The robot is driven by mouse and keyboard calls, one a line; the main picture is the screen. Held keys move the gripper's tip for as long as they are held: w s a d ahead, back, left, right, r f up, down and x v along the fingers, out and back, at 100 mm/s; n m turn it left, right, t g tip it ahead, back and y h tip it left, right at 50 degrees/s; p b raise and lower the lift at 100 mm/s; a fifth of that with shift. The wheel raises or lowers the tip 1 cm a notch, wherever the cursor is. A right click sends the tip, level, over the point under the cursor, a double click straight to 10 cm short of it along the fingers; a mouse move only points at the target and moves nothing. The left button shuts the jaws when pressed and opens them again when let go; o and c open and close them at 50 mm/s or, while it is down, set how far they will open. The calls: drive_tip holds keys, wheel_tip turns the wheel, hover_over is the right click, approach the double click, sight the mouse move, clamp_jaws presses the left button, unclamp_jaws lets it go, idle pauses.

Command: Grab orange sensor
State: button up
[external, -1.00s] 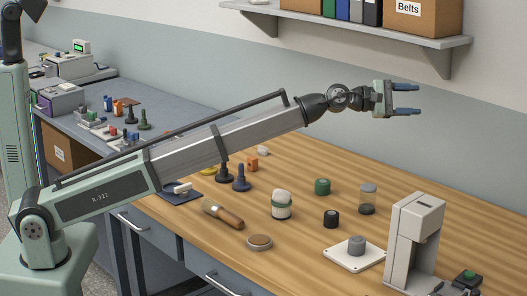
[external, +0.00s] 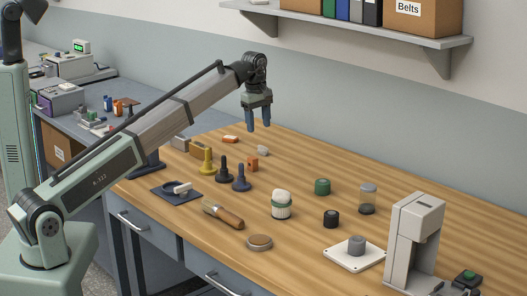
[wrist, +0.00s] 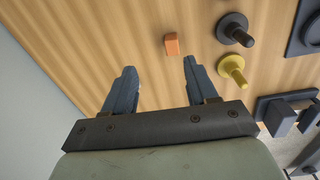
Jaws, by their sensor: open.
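A small upright orange block (external: 252,163), which looks like the orange sensor, stands on the wooden table to the right of the pegs. What seems to be the same block (wrist: 171,44) shows in the wrist view, beyond the fingertips and between their lines. A flat orange piece with a pale end (external: 230,139) lies farther back; I cannot tell whether it is a sensor too. My gripper (external: 258,129) points down, open and empty, above the table's far left part. Its two fingers (wrist: 160,65) are spread apart in the wrist view and touch nothing.
A white-topped jar (external: 282,204) stands in front.

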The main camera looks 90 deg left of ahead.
drive_tip(key=s, duration=0.3)
hover_over(253, 158)
drive_tip(key=shift+g, duration=0.4)
drive_tip(key=f, duration=0.5)
drive_tip(key=s+f, duration=0.1)
drive_tip(key=f, duration=0.2)
drive_tip(key=shift+w+a+f, duration=0.1)
drive_tip(key=shift+w+f, duration=0.15)
drive_tip(key=shift+f, duration=1.25)
drive_tip(key=shift+w+f, duration=0.2)
drive_tip(key=shift+f, duration=1.25)
drive_tip(key=c, duration=1)
drive_tip(key=shift+c, duration=0.2)
drive_tip(key=shift+r, duration=0.15)
